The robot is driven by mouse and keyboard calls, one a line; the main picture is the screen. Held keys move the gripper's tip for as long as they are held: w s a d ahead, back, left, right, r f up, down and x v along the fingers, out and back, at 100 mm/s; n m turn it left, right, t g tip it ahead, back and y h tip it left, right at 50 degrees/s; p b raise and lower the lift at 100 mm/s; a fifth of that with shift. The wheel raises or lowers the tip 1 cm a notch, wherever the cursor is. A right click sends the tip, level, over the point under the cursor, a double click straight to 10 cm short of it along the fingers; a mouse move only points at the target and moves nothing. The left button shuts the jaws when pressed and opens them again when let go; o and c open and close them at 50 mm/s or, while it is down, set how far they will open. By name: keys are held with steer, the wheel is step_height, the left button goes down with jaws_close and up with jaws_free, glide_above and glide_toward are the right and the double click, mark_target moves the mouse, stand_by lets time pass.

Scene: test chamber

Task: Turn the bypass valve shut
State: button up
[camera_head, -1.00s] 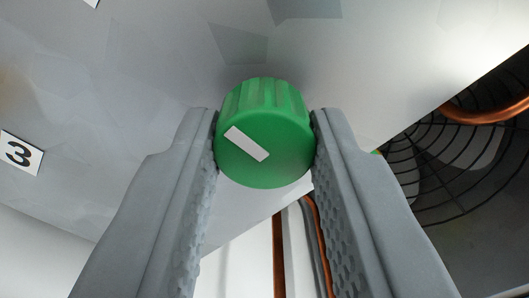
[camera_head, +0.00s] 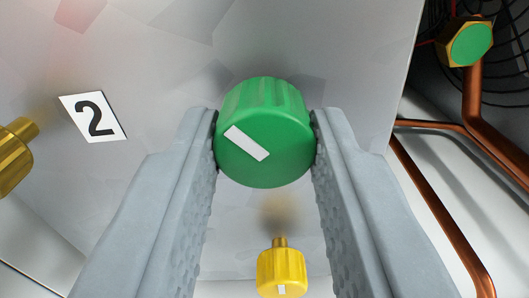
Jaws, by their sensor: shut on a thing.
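A ribbed green knob (camera_head: 264,140) with a white bar mark on its face sits at the centre of the view. My gripper (camera_head: 265,145) is shut on it, one grey finger pressed against its left side and one against its right. The white bar slants from upper left to lower right. The stem behind the knob is hidden by the knob. No label naming the bypass valve shows.
A grey panel carries a label "2" (camera_head: 93,117) at left. A brass knob (camera_head: 12,157) is at the left edge, and a yellow knob (camera_head: 281,271) is below between my fingers. Copper pipes (camera_head: 473,95) and a green-faced hex fitting (camera_head: 470,44) lie at right.

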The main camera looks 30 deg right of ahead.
steer(key=m, duration=0.4)
steer(key=shift+m, duration=1.8)
steer(key=o, duration=1)
steer(key=v, duration=1.7)
steer(key=shift+s+a, duration=0.2)
